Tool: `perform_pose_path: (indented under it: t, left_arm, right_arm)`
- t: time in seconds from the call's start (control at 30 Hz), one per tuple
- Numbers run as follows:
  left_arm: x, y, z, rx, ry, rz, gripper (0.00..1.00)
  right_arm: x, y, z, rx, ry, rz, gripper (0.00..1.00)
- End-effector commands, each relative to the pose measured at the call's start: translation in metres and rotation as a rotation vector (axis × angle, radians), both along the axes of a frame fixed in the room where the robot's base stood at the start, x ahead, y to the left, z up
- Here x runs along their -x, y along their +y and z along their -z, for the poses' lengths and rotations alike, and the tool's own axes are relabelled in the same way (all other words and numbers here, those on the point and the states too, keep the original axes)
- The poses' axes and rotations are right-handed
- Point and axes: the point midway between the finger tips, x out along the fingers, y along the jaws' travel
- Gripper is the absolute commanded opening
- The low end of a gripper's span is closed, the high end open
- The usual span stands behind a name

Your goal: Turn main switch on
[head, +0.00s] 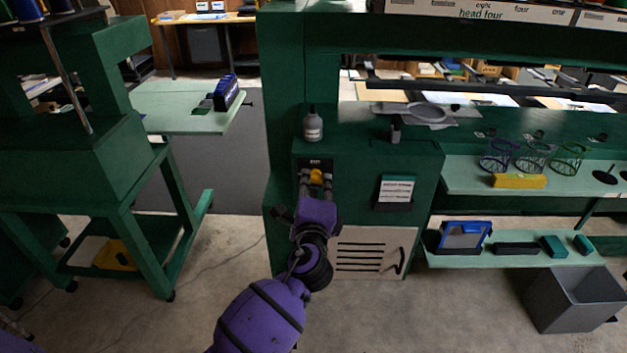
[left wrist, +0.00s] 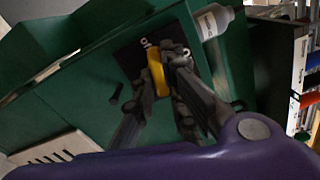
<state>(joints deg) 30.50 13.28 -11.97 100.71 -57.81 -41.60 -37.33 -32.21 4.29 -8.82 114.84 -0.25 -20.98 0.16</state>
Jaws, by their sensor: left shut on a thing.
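The main switch is a yellow knob (head: 316,177) on a dark plate on the front of the green machine cabinet (head: 352,232). It also shows in the left wrist view as a yellow piece (left wrist: 156,72) on a black plate with pale lettering. My left gripper (head: 316,180) is at the knob, with one finger on each side of it. In the left wrist view the fingers (left wrist: 160,70) are closed on the yellow knob. The fingers hide part of the knob and plate, and I cannot tell its exact angle. My right gripper is not in view.
A grey bottle (head: 313,127) stands on the cabinet top above the switch. A vented pale panel (head: 370,252) is below. Shelves (head: 500,260) with small parts and a grey bin (head: 573,298) are at the right. Open floor (head: 190,300) lies left.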

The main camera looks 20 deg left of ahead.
Motion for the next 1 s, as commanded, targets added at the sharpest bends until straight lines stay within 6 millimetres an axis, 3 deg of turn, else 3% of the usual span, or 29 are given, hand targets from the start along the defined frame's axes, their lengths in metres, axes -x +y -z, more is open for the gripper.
perform_pose_path:
  t: [0.2,1.0]
  left_arm:
    - [-0.001,0.0,-0.008,-0.198,0.052,0.0,0.0]
    - [-0.001,0.0,-0.006,-0.926,0.26,-0.002,0.0]
  right_arm:
    - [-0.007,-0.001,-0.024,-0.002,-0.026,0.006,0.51]
    - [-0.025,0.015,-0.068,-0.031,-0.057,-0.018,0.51]
